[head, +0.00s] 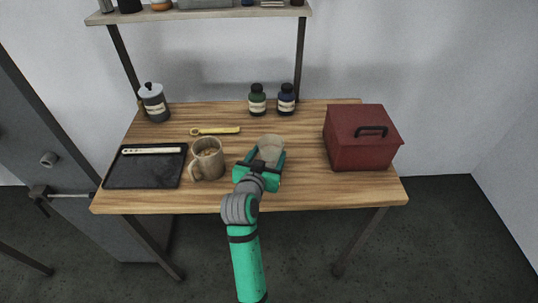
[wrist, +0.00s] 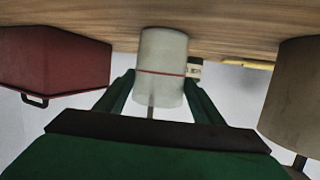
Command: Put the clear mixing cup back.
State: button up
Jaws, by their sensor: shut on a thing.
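The clear mixing cup (head: 271,146) is a translucent, whitish cup near the front middle of the wooden table. My gripper (head: 262,162) is shut on it, with one green finger on each side. In the wrist view the clear mixing cup (wrist: 161,68) shows a thin red line around it and sits between the fingers of my gripper (wrist: 158,95). Whether its base touches the table I cannot tell.
A beige mug (head: 207,159) stands close left, beside a black tray (head: 130,173). A yellow tool (head: 215,131) lies behind it. A shelf (head: 200,14) hangs above.

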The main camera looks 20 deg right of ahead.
jog(key=o, duration=1.1)
jog(key=shift+d+f, duration=0.1)
jog(key=v, duration=1.2)
